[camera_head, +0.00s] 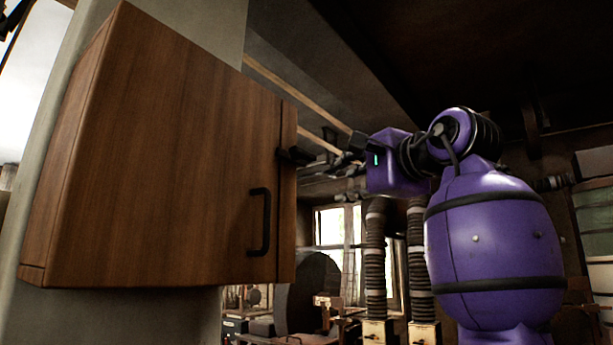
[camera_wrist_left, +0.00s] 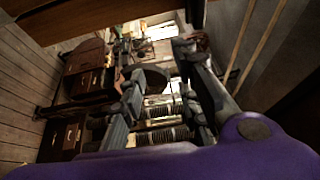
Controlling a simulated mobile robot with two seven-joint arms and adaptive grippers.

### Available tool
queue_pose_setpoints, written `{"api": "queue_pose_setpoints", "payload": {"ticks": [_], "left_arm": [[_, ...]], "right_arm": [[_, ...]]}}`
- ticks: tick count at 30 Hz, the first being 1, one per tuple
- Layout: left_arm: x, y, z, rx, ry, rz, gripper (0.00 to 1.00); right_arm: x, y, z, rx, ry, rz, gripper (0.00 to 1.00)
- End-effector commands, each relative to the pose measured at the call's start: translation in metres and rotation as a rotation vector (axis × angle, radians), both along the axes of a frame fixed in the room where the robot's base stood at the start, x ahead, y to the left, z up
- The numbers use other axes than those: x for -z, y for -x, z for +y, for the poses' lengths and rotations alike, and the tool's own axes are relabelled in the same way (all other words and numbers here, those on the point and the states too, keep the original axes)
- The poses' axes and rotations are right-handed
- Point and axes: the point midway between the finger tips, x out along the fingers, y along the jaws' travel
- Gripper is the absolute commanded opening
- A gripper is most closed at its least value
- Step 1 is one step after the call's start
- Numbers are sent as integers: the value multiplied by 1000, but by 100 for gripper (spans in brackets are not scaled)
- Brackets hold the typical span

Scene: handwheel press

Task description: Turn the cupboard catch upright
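The wooden cupboard (camera_head: 160,150) hangs on the wall at the left of the head view. Its small black catch (camera_head: 293,156) lies sideways across the seam between the door and the narrow side strip. My left gripper (camera_head: 337,163) is just right of the catch, apart from it, with its fingers toward the cupboard. In the left wrist view, the gripper (camera_wrist_left: 160,65) has its two fingers spread with nothing between them. I cannot make out the catch in that view. My right gripper is not in view.
A black bar handle (camera_head: 260,222) stands out from the door below and left of the catch. In the left wrist view, a brown wooden edge (camera_wrist_left: 95,18) crosses the upper left. A cluttered workshop with a window (camera_head: 330,227) lies behind and below.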

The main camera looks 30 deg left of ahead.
Motion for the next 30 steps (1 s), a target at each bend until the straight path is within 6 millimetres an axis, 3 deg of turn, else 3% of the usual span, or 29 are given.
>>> {"api": "queue_pose_setpoints", "payload": {"ticks": [1, 3, 8, 21, 30], "left_arm": [[-22, 22, -4, -11, 11, -3, 30], [-40, 46, -6, -26, 24, 4, 30], [-58, 72, -6, -44, 39, 19, 30], [-61, 49, 47, -47, 40, 17, 30], [-61, 41, 61, -45, 38, 16, 30]], "right_arm": [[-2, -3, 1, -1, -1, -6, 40], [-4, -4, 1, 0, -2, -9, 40], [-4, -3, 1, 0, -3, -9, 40], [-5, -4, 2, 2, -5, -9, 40], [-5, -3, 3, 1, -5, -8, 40]]}}
